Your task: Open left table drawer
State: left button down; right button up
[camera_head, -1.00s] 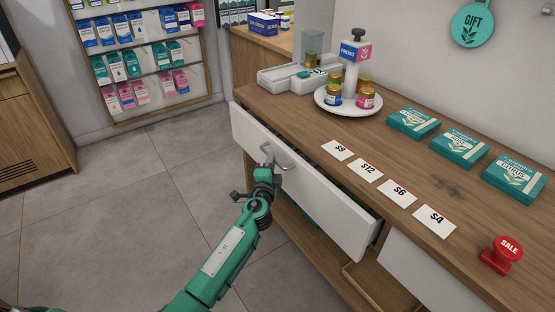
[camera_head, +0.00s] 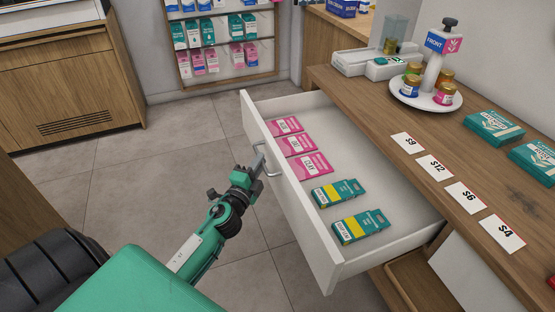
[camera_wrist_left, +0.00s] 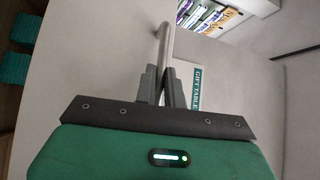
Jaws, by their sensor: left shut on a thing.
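The left table drawer (camera_head: 290,196) is white and stands well out from the wooden counter (camera_head: 375,142), its inside in view. It holds several flat boxes: pink ones (camera_head: 302,143) toward the back left and teal ones with yellow bands (camera_head: 360,226) toward the front. My left gripper (camera_head: 256,166) is shut on the metal drawer handle (camera_head: 268,163) at the drawer front. In the left wrist view the gripper fingers (camera_wrist_left: 162,86) close around the curved handle (camera_wrist_left: 166,45). My right gripper is not in view.
Price cards (camera_head: 434,167), teal boxes (camera_head: 494,128) and a round white stand with jars (camera_head: 426,96) are on the counter top. A wooden cabinet (camera_head: 70,85) stands at the left. Open tiled floor (camera_head: 150,170) lies between it and the drawer.

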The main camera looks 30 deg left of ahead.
pick_arm(q)
jog(key=shift+s+a+f, duration=0.1)
jog(key=shift+s+a, duration=0.7)
jog(key=shift+s, duration=0.25)
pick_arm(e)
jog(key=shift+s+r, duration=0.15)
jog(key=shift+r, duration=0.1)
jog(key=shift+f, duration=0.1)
pick_arm(q)
jog(key=c, duration=1.5)
grip_release()
